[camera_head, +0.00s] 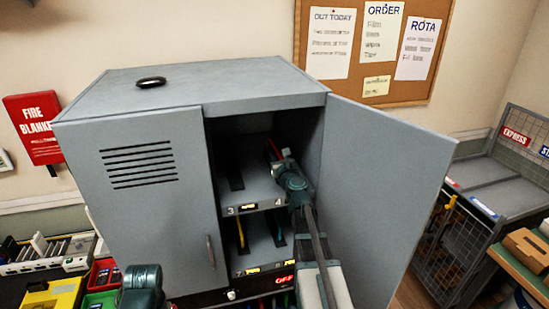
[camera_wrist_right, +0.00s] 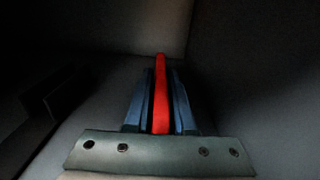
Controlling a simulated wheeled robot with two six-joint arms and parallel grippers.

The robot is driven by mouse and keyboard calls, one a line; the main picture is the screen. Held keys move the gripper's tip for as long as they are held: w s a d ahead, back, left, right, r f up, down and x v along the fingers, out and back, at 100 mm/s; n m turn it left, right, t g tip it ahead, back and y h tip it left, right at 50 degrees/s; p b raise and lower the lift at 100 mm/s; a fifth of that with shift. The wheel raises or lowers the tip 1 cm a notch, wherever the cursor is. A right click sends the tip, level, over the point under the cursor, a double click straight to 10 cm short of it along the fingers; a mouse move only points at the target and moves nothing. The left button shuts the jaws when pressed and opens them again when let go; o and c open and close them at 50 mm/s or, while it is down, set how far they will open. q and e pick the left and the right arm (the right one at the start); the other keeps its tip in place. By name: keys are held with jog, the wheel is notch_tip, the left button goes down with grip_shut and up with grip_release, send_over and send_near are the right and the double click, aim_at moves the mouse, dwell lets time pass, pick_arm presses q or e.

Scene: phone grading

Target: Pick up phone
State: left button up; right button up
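A thin red phone (camera_wrist_right: 161,95) stands on edge between the two blue-grey fingers of my right gripper (camera_wrist_right: 160,85) in the right wrist view. The fingers lie close along both its sides and appear shut on it. In the head view my right gripper (camera_head: 279,158) reaches into the open right half of the grey cabinet (camera_head: 265,85), at the upper shelf. A small red edge of the phone (camera_head: 273,149) shows just beyond the fingers. Its lower part is hidden by the gripper. A teal part of my left arm shows at the bottom left; its fingers are not visible.
The open cabinet door (camera_head: 385,190) stands close to the right of my right arm. The closed left door (camera_head: 150,200) borders the opening. The shelf below holds a yellow item (camera_head: 241,234) and a dark slot. A dark oval object (camera_head: 151,82) lies on the cabinet top.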

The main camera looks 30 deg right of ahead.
grip_shut()
dwell(1.1)
